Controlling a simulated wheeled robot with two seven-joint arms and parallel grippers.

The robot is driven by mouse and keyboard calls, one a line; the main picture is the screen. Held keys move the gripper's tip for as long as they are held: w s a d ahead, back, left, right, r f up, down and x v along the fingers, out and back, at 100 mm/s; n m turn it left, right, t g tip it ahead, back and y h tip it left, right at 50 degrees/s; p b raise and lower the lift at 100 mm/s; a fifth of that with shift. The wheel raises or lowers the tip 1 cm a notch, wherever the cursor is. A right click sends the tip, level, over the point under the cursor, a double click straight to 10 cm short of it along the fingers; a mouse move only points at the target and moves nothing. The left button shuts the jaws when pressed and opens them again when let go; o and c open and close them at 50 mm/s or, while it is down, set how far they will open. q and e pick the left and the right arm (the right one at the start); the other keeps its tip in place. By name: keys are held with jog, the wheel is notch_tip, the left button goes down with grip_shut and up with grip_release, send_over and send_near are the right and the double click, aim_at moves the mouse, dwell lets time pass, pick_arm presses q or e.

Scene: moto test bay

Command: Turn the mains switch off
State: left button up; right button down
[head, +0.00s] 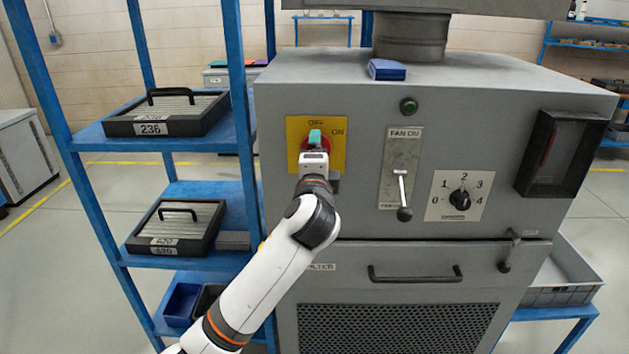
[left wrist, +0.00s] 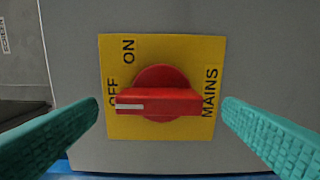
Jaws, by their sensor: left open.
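The mains switch is a red rotary handle (left wrist: 160,104) on a yellow plate (head: 338,128) at the upper left of the grey cabinet's front. In the left wrist view the handle's white mark points at OFF; ON lies a quarter turn away. My left gripper (head: 315,138) is in front of the plate and hides most of the handle in the head view. Its teal fingers are open in the left wrist view, one on each side of the handle, with visible gaps to it. The fingers seem in line with the handle's length. My right gripper is not in view.
Right of the plate are a fan lever (head: 403,200), a green button (head: 408,106) and a numbered dial (head: 460,198). A drawer handle (head: 415,275) juts out below. A blue shelf rack (head: 195,190) with cases stands close on the left. A blue box (head: 386,69) lies on top.

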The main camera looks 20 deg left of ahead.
pick_arm(q)
jog(key=b+v, duration=0.1)
jog(key=v, duration=0.6)
jog(key=shift+s, duration=0.35)
jog(key=shift+d, duration=0.15)
notch_tip(320, 180, down, 39)
jog(key=w+a+n+g+h, duration=0.1)
jog(key=w+n+g+h, duration=0.15)
jog(key=g, duration=0.45)
jog(key=s+a+f+n+g+h, duration=0.1)
jog(key=s+f+g, duration=0.1)
jog(key=s+f, duration=0.7)
jog(key=s+a+f+n+g+h, duration=0.15)
jog(key=s+f, duration=0.35)
jog(key=f, duration=0.7)
jog(key=s+a+f+n+g, duration=0.1)
jog(key=s+f, duration=0.5)
jog(key=s, duration=0.7)
jog(key=s+a+f+n+g, duration=0.1)
jog(key=s+f+n+g, duration=0.2)
jog(key=s, duration=0.9)
jog(key=s+a+f+n+g, duration=0.1)
jog(key=s+f+n+g, duration=0.1)
jog(key=s+f, duration=0.6)
jog(key=s+n, duration=0.1)
jog(key=s, duration=0.4)
jog(key=shift+s+f, duration=0.3)
jog(key=shift+f, duration=0.05)
